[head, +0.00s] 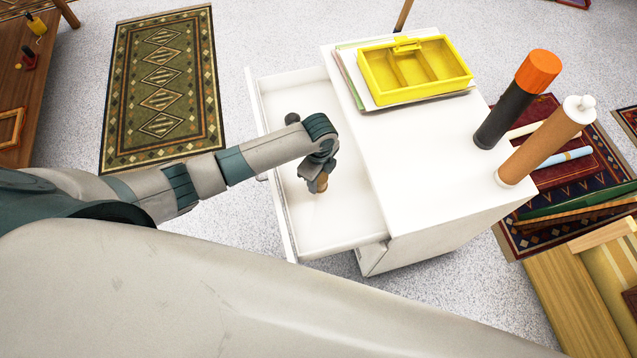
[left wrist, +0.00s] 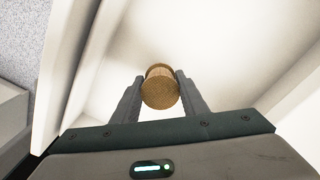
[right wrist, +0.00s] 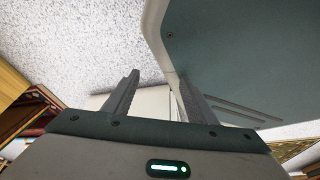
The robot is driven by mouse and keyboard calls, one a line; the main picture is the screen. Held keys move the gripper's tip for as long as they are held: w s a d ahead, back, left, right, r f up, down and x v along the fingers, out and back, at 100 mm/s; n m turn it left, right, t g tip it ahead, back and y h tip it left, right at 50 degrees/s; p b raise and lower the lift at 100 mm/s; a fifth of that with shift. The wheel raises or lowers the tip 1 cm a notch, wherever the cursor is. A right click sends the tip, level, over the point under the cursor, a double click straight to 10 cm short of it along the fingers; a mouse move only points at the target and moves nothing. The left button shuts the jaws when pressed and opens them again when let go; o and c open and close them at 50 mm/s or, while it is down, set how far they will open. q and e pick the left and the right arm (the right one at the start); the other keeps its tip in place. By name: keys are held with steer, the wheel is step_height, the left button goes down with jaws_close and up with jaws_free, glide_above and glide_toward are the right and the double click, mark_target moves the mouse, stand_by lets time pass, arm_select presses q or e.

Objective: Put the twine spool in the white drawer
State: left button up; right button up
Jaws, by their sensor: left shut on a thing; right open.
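The twine spool (left wrist: 160,88) is a small tan-brown cylinder held between the two fingers of my left gripper (left wrist: 160,92). The drawer is pulled out to the left of the white cabinet (head: 410,160). I cannot tell whether the spool touches the drawer floor. My right gripper (right wrist: 158,98) is open and empty in the right wrist view, with a pale surface beyond it.
On the cabinet top are a yellow tray (head: 412,103) on papers, a black tube with an orange cap (head: 510,100) and a brown roll (head: 540,145). Rugs and frames lie on the floor to the right. A patterned rug (head: 163,88) lies at the left.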

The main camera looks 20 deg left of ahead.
mark_target(319, 185)
arm_select(q)
steer(key=shift+f, duration=1.85)
arm_select(e)
steer(key=shift+s, duration=0.8)
steer(key=shift+w, duration=0.1)
